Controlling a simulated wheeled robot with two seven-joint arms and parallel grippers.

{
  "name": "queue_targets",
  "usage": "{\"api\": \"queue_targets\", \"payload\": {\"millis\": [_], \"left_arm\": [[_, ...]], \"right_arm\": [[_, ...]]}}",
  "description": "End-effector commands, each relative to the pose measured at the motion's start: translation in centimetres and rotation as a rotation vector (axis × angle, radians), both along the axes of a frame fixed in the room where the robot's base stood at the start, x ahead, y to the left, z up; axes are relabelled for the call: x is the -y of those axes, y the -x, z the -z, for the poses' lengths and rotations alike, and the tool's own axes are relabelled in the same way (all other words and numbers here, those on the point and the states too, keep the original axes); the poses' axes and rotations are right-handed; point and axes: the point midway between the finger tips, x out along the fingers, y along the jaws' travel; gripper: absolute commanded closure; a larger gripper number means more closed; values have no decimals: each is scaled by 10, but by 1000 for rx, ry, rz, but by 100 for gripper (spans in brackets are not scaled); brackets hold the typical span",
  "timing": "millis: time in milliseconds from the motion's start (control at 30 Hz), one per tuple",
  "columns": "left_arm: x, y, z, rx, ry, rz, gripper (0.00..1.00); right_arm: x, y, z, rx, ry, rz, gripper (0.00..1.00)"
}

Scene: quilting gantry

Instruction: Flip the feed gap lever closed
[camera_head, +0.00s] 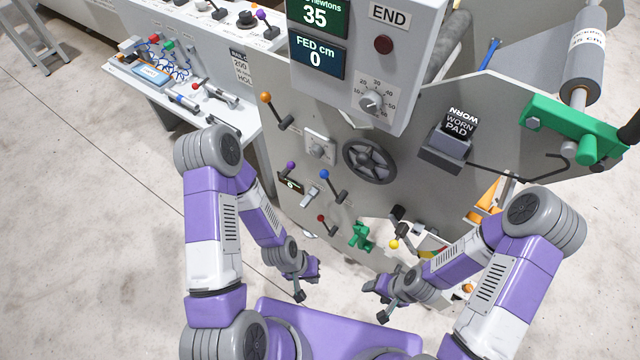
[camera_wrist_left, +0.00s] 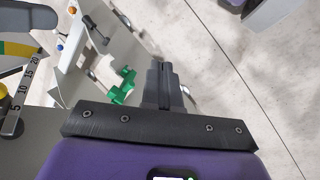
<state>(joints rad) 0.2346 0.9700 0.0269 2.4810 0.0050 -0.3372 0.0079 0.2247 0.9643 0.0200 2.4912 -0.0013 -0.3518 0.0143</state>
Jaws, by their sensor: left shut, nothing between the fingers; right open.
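The grey machine panel (camera_head: 330,105) carries several ball-knob levers: an orange one (camera_head: 266,97), a purple one (camera_head: 291,166), a blue one (camera_head: 325,175), a red one (camera_head: 321,218) and a yellow one (camera_head: 394,243). I cannot tell from any readable label which is the feed gap lever. My left gripper (camera_head: 299,294) is shut and empty, low in front of the panel and apart from the levers. Its closed fingers (camera_wrist_left: 162,72) also show in the left wrist view. My right gripper (camera_head: 384,311) is open and empty, low and to the right.
A black handwheel (camera_head: 370,160) and a green part (camera_head: 361,236) sit on the panel. A grey control box (camera_head: 365,65) juts out above. A holder with the worn pad (camera_head: 461,122) is at right. A white bench (camera_head: 190,90) stands left. Bare floor (camera_head: 90,250) is clear.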

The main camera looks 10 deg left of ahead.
Motion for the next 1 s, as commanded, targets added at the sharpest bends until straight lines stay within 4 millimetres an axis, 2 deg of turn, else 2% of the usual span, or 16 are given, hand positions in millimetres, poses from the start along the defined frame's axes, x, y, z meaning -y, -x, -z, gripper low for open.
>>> {"api": "queue_targets", "payload": {"millis": [167, 267, 367, 467, 500, 567, 600, 700, 833, 900, 1000], "left_arm": [[12, -11, 32, -117, 101, -54, 100], [27, -31, 53, -216, 260, -120, 100], [40, -67, 60, -278, 496, -207, 100], [33, -116, 53, -263, 770, -311, 100], [22, -136, 48, -234, 880, -355, 100], [-2, -165, 38, -167, 1037, -419, 100], [-23, -181, 32, -110, 1131, -458, 100], [-79, -208, 18, 48, 1317, -542, 100], [-136, -220, 7, 219, 1454, -609, 100], [-154, -221, 4, 273, 1489, -627, 100], [-164, -222, 1, 306, 1509, -635, 100]], "right_arm": [[0, 0, 9, 0, 0, 0, 31], [0, 0, 18, 1, 0, 0, 31], [0, 0, 27, 1, 0, 0, 31], [0, 0, 35, 1, 0, 0, 31], [0, 0, 38, 1, 0, 0, 31], [0, 0, 42, 1, 0, 0, 31], [0, 0, 45, 1, 0, 0, 31], [0, 0, 49, 1, 0, 0, 31], [0, 0, 53, 1, 0, 0, 31], [0, 0, 53, 1, 0, 0, 31], [0, 0, 53, 1, 0, 0, 31]]}}
